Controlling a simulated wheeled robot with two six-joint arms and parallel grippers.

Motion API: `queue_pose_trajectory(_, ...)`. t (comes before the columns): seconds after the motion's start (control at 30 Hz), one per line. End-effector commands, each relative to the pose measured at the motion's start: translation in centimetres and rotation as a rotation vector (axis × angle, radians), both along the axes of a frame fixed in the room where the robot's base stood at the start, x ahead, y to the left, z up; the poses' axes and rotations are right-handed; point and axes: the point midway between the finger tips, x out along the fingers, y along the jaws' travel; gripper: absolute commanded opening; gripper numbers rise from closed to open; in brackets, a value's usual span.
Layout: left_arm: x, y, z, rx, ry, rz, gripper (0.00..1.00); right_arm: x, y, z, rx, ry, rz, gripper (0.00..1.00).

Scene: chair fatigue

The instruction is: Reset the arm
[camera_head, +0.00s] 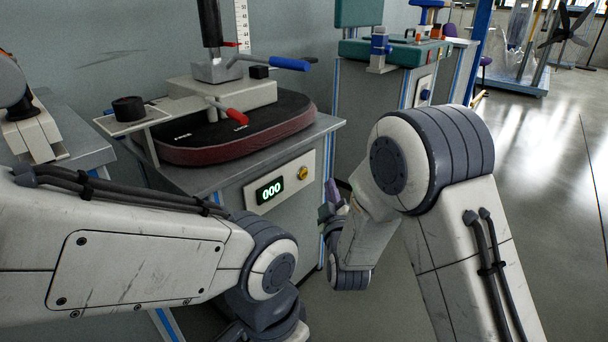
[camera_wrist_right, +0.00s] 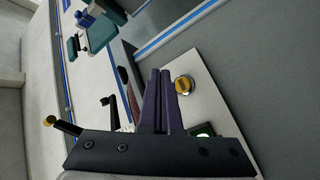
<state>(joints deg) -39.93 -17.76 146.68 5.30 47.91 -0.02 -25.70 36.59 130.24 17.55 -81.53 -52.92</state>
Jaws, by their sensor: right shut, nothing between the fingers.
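My right gripper (camera_head: 333,187) is partly hidden behind my right arm in the head view, in front of the test machine's right front corner. In the right wrist view its two purple fingers (camera_wrist_right: 159,78) are together and empty. A yellow knob (camera_wrist_right: 184,84) shows just right of the fingers; I cannot tell whether they touch it. In the head view the yellow knob (camera_head: 303,173) sits on the white panel (camera_head: 282,184) beside a green display reading 000. My left arm crosses the lower left; its gripper is out of view.
The machine top holds a dark red-edged cushion (camera_head: 240,140), a metal block with a vertical post, a red-tipped lever (camera_head: 236,116) and a blue-handled lever (camera_head: 290,63). A second teal bench (camera_head: 390,52) stands behind. Open floor lies at the right.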

Motion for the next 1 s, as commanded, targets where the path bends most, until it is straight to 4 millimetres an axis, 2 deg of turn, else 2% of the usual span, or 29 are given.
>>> queue_pose_trajectory(0.27,0.0,0.0,0.4,0.000,0.000,0.000,0.50,-0.1,0.2,0.4,0.009,0.019,0.008,0.00)
queue_pose_trajectory(0.37,0.0,0.0,1.7,0.000,0.000,0.000,0.50,-0.6,1.1,1.5,0.047,0.096,0.039,0.00)
queue_pose_trajectory(0.47,0.0,0.0,3.8,0.000,0.000,0.000,0.50,-2.1,2.7,3.1,0.110,0.249,0.090,0.00)
queue_pose_trajectory(0.57,0.0,0.0,6.0,0.000,0.000,0.000,0.50,-4.9,4.3,4.4,0.175,0.450,0.138,0.00)
queue_pose_trajectory(0.73,0.0,0.0,9.6,0.000,0.000,0.000,0.50,-11.9,5.6,6.4,0.244,0.805,0.165,0.00)
queue_pose_trajectory(0.87,0.0,0.0,12.3,0.000,0.000,0.000,0.50,-18.5,5.0,8.2,0.255,1.067,0.133,0.00)
queue_pose_trajectory(1.0,0.0,0.0,14.8,0.000,0.000,0.000,0.50,-25.6,3.0,10.3,0.236,1.314,0.056,0.00)
